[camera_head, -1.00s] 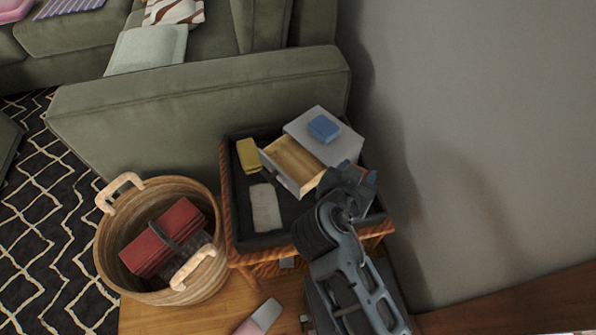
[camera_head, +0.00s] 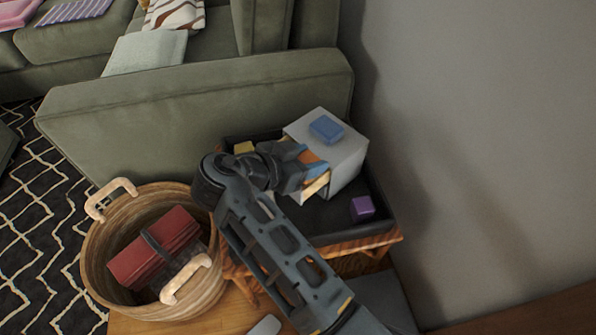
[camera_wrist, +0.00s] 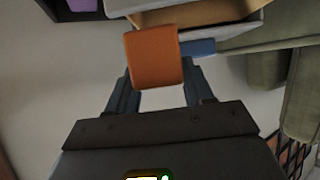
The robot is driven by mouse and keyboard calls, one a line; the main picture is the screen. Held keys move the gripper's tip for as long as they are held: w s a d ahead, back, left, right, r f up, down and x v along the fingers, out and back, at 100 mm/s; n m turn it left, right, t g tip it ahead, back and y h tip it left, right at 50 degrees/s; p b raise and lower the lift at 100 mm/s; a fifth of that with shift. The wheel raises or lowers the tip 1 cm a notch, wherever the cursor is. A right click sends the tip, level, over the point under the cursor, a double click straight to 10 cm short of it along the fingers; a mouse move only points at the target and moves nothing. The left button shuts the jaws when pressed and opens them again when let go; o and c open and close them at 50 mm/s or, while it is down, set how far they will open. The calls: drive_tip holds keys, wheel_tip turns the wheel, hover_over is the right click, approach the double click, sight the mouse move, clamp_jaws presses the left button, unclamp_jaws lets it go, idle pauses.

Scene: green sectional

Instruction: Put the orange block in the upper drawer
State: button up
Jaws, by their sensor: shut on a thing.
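The orange block (camera_wrist: 153,60) is held between the fingers of my gripper (camera_wrist: 158,84). In the head view, the orange block (camera_head: 311,160) shows at the tips of my gripper (camera_head: 306,163), beside the small grey cabinet (camera_head: 345,158). An open drawer with a tan wooden inside (camera_head: 318,186) sticks out of the cabinet, mostly hidden behind the gripper. It also shows at the top of the wrist view (camera_wrist: 195,13), close beyond the block. The block appears at or above the drawer; the exact height is hard to tell.
A blue block (camera_head: 326,129) lies on the cabinet top. A purple block (camera_head: 362,208) and a partly hidden yellow block (camera_head: 243,147) sit in the dark tray (camera_head: 335,226). A wicker basket (camera_head: 95,265) stands left. The wall (camera_head: 480,140) is close on the right.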

drive_tip(key=shift+w+a+f, duration=0.75)
drive_tip(key=shift+a, duration=0.2)
drive_tip(key=shift+f+b, duration=0.7)
drive_tip(key=shift+f, duration=1.3)
drive_tip(key=shift+f, duration=0.2)
drive_tip(key=o, duration=1)
drive_tip(key=shift+o, duration=0.2)
drive_tip(key=shift+r, duration=0.2)
drive_tip(key=p+v, duration=0.1)
drive_tip(key=v, duration=1.1)
